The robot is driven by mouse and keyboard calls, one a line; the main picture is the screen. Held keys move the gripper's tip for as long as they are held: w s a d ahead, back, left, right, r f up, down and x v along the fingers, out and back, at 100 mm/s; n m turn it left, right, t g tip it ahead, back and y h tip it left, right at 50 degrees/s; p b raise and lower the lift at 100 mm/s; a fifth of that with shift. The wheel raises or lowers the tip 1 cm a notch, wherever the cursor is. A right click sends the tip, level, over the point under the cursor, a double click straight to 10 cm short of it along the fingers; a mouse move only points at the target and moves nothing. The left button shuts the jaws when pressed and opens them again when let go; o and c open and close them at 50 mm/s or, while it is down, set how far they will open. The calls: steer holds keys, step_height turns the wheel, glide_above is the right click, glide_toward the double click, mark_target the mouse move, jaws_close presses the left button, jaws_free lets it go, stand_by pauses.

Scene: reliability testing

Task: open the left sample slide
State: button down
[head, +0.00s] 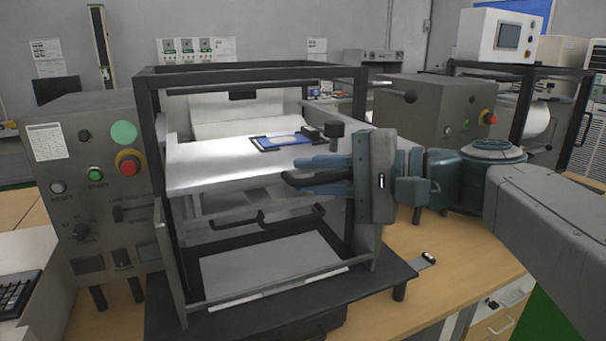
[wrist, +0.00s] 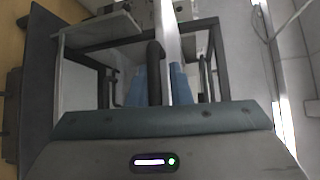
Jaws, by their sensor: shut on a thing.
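The left sample slide (head: 205,165) is a white flat tray inside the black frame of the left test machine. A blue-framed sample (head: 282,141) lies on it, with a small dark clamp (head: 318,132) beside it. My gripper (head: 300,174) reaches in from the right, with one blue finger above the other. Its fingers are shut on a dark handle (head: 292,182) at the front right of the slide. In the wrist view, the dark handle bar (wrist: 154,70) and the white slide edge (wrist: 169,50) show between the fingers (wrist: 163,85). The exact contact is partly hidden.
The machine's black frame (head: 147,125) stands close around the slide. A lower dark handle (head: 240,219) and a grey plate (head: 270,265) are below. A control box (head: 95,190) with a red button is at left. A second machine stands at right.

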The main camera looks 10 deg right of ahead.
steer(key=shift+w+f, duration=0.15)
steer(key=shift+f, duration=0.3)
steer(key=c, duration=1.6)
jaws_free()
steer(key=shift+o, duration=0.6)
steer(key=shift+w, duration=0.1)
steer(key=shift+r, duration=0.2)
steer(key=v, duration=1.3)
steer(key=shift+s+d, duration=0.25)
steer(key=shift+d, duration=0.05)
steer(key=shift+r, duration=0.1)
